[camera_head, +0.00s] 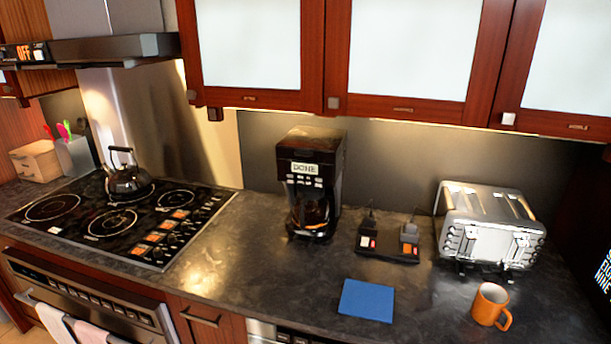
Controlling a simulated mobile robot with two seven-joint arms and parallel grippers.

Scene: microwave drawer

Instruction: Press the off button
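Orange letters reading OFF (24,53) show on the front of the range hood (110,48) at the upper left. A small white button-like piece (41,52) sits just to the right of the letters, but it is too small to tell whether it is pressed. Neither of my grippers shows in the head view.
A cooktop (125,221) with a kettle (128,182) lies below the hood. A coffee maker (308,160), a black power strip (367,255), a blue mat (366,301), a toaster (480,235) and an orange mug (488,302) stand right. Cabinets (403,108) overhang the counter.

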